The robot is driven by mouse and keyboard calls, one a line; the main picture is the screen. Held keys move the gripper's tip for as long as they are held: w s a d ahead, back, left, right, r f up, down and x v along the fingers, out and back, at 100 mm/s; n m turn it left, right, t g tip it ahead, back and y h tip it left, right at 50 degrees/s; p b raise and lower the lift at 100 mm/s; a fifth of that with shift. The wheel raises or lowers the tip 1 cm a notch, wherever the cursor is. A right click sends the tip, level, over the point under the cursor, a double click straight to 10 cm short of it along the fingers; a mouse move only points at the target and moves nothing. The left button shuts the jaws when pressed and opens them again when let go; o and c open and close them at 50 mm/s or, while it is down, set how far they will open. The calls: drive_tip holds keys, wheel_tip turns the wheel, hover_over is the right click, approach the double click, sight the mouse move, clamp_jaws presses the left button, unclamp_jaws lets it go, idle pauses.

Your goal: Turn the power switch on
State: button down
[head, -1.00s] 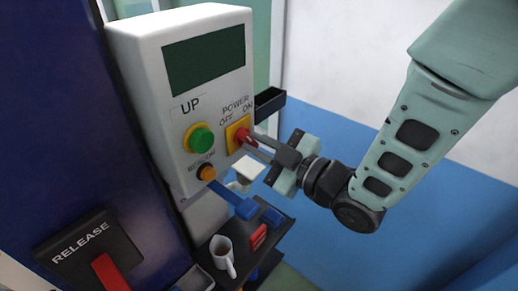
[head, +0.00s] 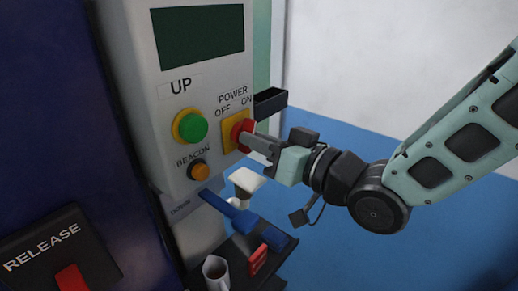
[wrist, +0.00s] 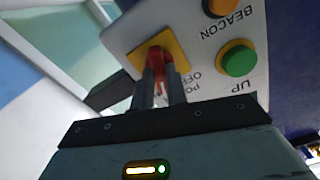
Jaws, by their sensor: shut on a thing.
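The power switch is a red rotary knob (head: 241,131) on a yellow plate (head: 231,139), under the words POWER, OFF and ON on the white control box (head: 207,78). My gripper (head: 249,137) reaches it from the right, with its fingers around the knob. In the wrist view the red knob (wrist: 156,58) sits between the two fingertips (wrist: 160,85), in front of the yellow plate (wrist: 176,48). The fingers are shut on the knob and hide part of it. I cannot tell exactly which way the knob points.
A green UP button (head: 191,127) and an orange BEACON button (head: 199,171) sit left of the switch. A black holder (head: 271,102) juts out beside the box. Below are a shelf with a mug (head: 216,272) and a blue tool (head: 232,210). A RELEASE panel (head: 45,250) is at lower left.

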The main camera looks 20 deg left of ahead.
drive_tip(key=shift+m+b, duration=0.3)
drive_tip(key=shift+m, duration=1.8)
drive_tip(key=c, duration=1.4)
unclamp_jaws()
drive_tip(key=shift+d, duration=0.1)
drive_tip(key=b+v, duration=1.5)
drive_tip(key=v, duration=0.2)
